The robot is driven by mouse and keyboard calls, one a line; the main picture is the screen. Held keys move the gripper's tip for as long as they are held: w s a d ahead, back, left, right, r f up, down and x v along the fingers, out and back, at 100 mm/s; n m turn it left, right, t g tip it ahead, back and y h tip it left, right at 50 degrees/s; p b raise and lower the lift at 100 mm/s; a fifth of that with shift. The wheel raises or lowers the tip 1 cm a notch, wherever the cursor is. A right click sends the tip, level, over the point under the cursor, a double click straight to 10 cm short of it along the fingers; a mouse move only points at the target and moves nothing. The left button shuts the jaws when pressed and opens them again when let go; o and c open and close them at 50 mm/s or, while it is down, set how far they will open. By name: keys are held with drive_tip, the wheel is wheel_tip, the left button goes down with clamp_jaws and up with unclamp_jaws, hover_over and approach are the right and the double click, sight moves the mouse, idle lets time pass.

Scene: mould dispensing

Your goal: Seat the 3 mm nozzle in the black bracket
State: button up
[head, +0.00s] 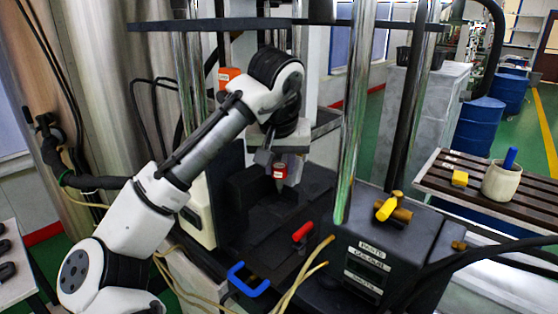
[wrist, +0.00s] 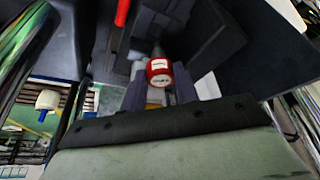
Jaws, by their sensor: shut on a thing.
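My gripper (head: 272,162) is shut on a nozzle (head: 281,171) with a red collar, a white label and a grey tip pointing down. In the wrist view the red collar (wrist: 158,71) sits between the fingers, and the label is too small to read. The black bracket (head: 250,190) appears to be the dark stepped block on the machine bed. Its dark blocks (wrist: 208,45) also show in the wrist view, beside the nozzle. The nozzle is in front of the dark structure in the head view; I cannot tell whether they touch.
A red handle (head: 302,232) and a blue handle (head: 248,279) stand at the bed's front. A shiny column (head: 355,110) rises to the right of my gripper. A labelled black block (head: 375,255) with a yellow valve handle (head: 387,209) is at front right.

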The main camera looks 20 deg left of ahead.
wheel_tip(320, 180, down, 7)
drive_tip(key=b, duration=0.4)
idle(0.4)
drive_tip(key=shift+s+r, duration=0.1)
idle(0.4)
drive_tip(key=o, duration=1.1)
drive_tip(key=shift+r, duration=0.1)
drive_tip(key=shift+c, duration=0.2)
drive_tip(key=v, duration=1.4)
